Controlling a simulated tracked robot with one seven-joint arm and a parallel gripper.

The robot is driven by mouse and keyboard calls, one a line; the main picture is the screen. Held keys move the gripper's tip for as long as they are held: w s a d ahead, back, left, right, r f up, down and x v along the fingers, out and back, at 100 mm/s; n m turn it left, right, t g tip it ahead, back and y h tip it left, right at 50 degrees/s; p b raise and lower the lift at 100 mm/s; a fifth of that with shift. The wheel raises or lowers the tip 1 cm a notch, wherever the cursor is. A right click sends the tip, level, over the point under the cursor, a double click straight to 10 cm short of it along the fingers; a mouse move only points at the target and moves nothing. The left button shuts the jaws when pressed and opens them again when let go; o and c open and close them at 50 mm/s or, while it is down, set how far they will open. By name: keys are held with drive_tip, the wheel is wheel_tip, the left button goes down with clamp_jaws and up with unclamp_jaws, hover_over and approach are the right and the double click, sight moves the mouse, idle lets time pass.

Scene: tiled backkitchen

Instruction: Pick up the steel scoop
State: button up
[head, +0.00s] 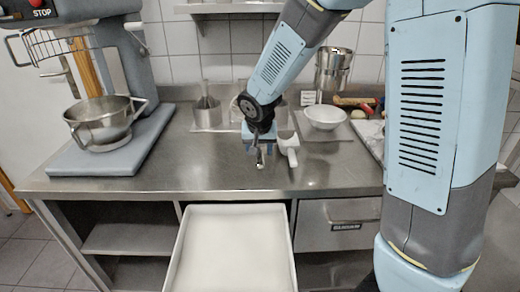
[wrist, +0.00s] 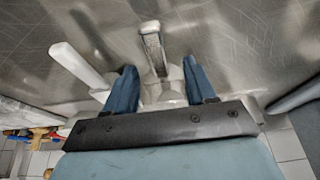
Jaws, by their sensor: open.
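The steel scoop (head: 261,158) is on the steel worktop, below my gripper (head: 261,138) in the head view. In the wrist view its grey handle (wrist: 153,48) points up the picture, and its lower part lies between the two blue fingers. My gripper (wrist: 160,82) is open around it, with a gap visible on both sides of the handle. A white scoop (head: 289,149) lies just right of it in the head view. In the wrist view the white scoop's handle (wrist: 80,65) is left of the left finger, outside the jaws. My wrist hides part of the steel scoop.
A white bowl (head: 325,117) stands right of the gripper. A white bin (head: 230,255) is below the front edge. The worktop (head: 205,165) is bare left of the gripper.

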sight(259, 155)
drive_tip(key=shift+x, duration=2.4)
drive_tip(key=shift+d, duration=0.1)
drive_tip(key=shift+c, duration=0.2)
clamp_jaws()
